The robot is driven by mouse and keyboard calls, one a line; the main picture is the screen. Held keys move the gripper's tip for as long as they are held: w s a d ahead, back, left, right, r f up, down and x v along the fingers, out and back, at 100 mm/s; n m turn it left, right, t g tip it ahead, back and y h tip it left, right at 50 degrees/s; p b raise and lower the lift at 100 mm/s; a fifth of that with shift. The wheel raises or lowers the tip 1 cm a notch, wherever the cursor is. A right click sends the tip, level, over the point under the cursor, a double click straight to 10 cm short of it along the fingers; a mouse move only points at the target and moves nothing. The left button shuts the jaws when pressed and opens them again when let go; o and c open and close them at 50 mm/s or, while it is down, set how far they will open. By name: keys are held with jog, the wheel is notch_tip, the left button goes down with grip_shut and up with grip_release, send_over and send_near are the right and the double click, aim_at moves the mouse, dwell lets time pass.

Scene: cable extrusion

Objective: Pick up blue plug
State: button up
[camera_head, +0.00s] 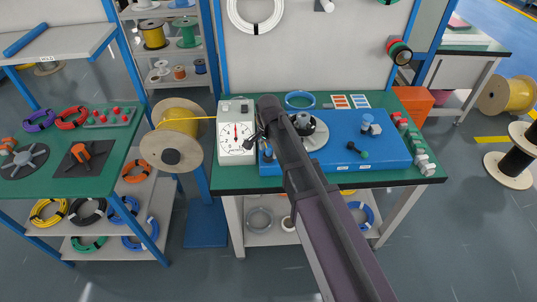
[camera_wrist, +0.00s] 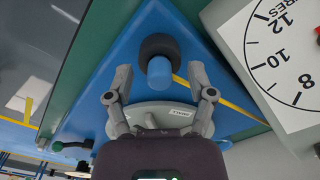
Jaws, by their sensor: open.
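A short blue cylinder, which looks like the blue plug (camera_wrist: 159,73), stands by a black round piece (camera_wrist: 160,45) on the blue board (camera_wrist: 125,52). In the wrist view it lies in the gap between the fingers of my gripper (camera_wrist: 160,80), nearer their tips. The fingers are spread, with room on both sides of it. In the head view my gripper (camera_head: 259,139) is over the left end of the blue board (camera_head: 340,150), beside the dial box; my arm hides part of that area.
The white dial box (camera_head: 237,136) stands close on the left and also fills the right of the wrist view (camera_wrist: 285,60). A yellow cable (camera_wrist: 235,105) runs past the plug.

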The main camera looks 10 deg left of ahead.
aim_at(269, 149)
dwell(0.3)
jog(key=c, duration=0.9)
jog(key=shift+r, duration=0.2)
notch_tip(269, 149, up, 4)
jog(key=p, duration=0.4)
jog(key=shift+f, duration=0.25)
jog(key=s+d, duration=0.2)
jog(key=s, duration=0.2)
jog(key=s+d, duration=0.2)
jog(key=s, duration=0.3)
jog(key=s+d+r+p, duration=0.1)
jog(key=s+d, duration=0.2)
jog(key=s, duration=0.2)
jog(key=shift+s+d, duration=0.1)
jog(key=shift+s, duration=0.05)
jog(key=shift+o, duration=1.2)
jog(key=shift+r, duration=0.15)
jog(key=c, duration=0.3)
